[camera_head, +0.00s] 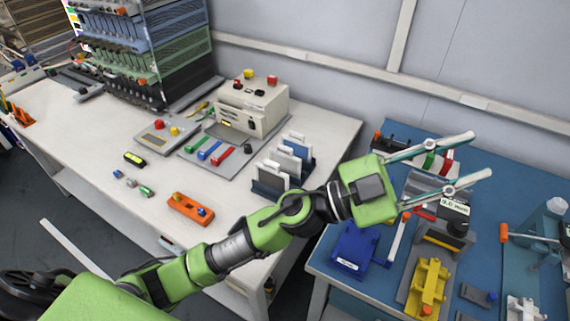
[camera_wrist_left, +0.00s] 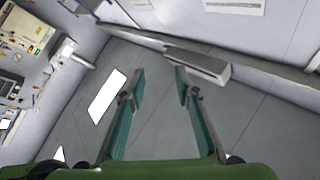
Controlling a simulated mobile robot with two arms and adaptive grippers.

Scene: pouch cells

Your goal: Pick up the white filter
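My left gripper (camera_head: 481,154) is open, its two teal fingers spread apart over the blue table on the right. It also shows in the left wrist view (camera_wrist_left: 160,84), with nothing between the fingers and a grey wall beyond. I cannot tell for certain which thing is the white filter. Several white flat pieces (camera_head: 291,152) stand upright in a dark blue rack (camera_head: 268,185) on the white table, left of my left gripper and apart from it. My right gripper is in neither view.
The white table (camera_head: 80,125) holds a beige device (camera_head: 252,103), an orange block (camera_head: 190,208) and small coloured parts. The blue table (camera_head: 500,195) is crowded with a blue box (camera_head: 358,249), a yellow fixture (camera_head: 430,285) and a vise-like machine. A gap separates the tables.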

